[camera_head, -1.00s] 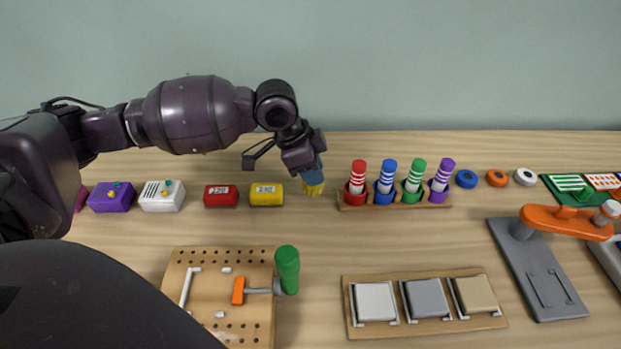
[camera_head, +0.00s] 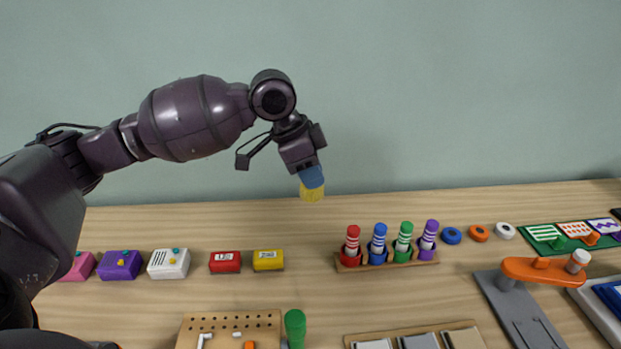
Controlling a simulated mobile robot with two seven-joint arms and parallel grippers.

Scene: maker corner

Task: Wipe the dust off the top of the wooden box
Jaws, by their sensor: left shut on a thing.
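My left gripper (camera_head: 307,169) is shut on a brush with a blue handle (camera_head: 312,177) and pale yellow bristles (camera_head: 312,194). The bristles point down, and the brush shows against the wall above the back of the table. My right gripper is not in view. I do not see a wooden box with dust on its top. A wooden pegboard (camera_head: 225,322) shows at the bottom, partly cut off by the frame edge.
On the wooden table (camera_head: 300,295) stand red (camera_head: 225,262) and yellow (camera_head: 268,260) blocks and a rack of striped markers (camera_head: 391,259). An orange-armed grey stand (camera_head: 520,315) is at right. A green cylinder (camera_head: 295,325) stands beside the pegboard.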

